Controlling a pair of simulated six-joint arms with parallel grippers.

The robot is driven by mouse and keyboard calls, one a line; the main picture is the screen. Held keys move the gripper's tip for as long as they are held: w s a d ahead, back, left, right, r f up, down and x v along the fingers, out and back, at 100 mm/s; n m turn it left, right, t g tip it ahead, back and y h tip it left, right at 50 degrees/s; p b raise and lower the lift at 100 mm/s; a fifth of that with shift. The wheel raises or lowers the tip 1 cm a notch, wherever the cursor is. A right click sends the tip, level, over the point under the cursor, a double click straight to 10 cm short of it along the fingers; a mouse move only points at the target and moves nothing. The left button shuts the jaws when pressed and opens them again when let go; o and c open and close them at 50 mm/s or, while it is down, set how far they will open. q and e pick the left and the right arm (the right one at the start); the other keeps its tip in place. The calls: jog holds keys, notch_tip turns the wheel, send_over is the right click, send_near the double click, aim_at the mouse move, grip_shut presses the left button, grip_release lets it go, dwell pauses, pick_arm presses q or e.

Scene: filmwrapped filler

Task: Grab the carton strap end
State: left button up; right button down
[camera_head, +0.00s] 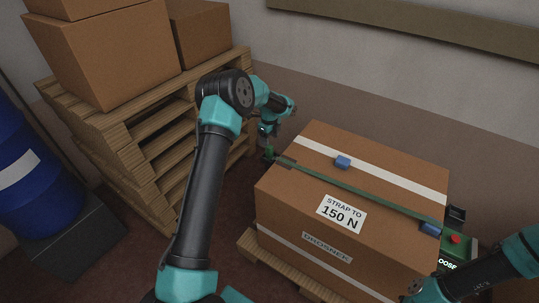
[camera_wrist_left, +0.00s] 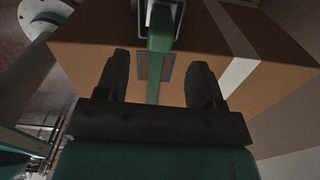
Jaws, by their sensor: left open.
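A brown carton (camera_head: 300,222) labelled "STRAP TO 150 N" stands on a low pallet. A green strap (camera_head: 360,186) runs across its top. The strap's end (camera_head: 269,152) sticks out past the carton's left edge, by a dark piece (camera_head: 286,162). My left gripper (camera_head: 268,144) is at that edge, pointing down. In the left wrist view the green strap (camera_wrist_left: 153,88) hangs between the two dark, spread fingers of my left gripper (camera_wrist_left: 158,75), which touch nothing that I can see.
A green box with a red button (camera_head: 456,239) is right of the carton. Stacked pallets (camera_head: 150,150) with cartons (camera_head: 110,55) stand behind left. A blue drum (camera_head: 25,165) is far left.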

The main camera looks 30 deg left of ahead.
aim_at(270, 146)
pick_arm(q)
jog(key=shift+f, duration=0.7)
jog(key=shift+f, duration=2.6)
jog(key=shift+c, duration=0.3)
jog(key=c, duration=1)
jog(key=shift+c, duration=0.2)
jog(key=shift+r, duration=0.1)
notch_tip(270, 146, up, 10)
jog(key=shift+f, duration=0.1)
